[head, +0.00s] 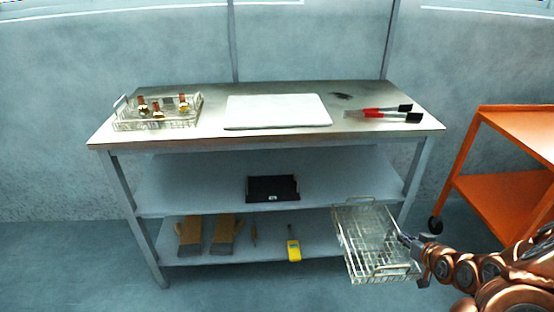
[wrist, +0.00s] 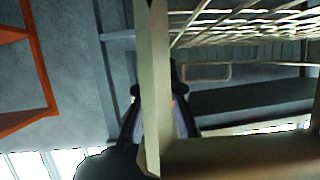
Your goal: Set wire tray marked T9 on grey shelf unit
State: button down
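An empty wire tray (head: 375,235) hangs in front of the lower right of the grey shelf unit (head: 200,185), clear of the floor as far as I can tell. My gripper (head: 408,241) is shut on the tray's right side in the head view. In the wrist view, a pale bar of the tray stands between my gripper's fingers (wrist: 160,100), and the tray's mesh (wrist: 245,25) spreads to the upper right. No T9 mark is legible. A second wire tray (head: 125,126) holding several brass fittings sits on the unit's top at left.
On the top lie a white board (head: 277,110) and red-and-black tools (head: 385,112). The middle shelf has a black bin (head: 272,189) with free room both sides. Gloves (head: 208,233) and a yellow meter (head: 293,249) are on the bottom shelf. An orange trolley (head: 490,185) stands right.

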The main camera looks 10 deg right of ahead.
aim_at(344, 177)
jog(key=i, duration=0.85)
jog(key=u, duration=0.1)
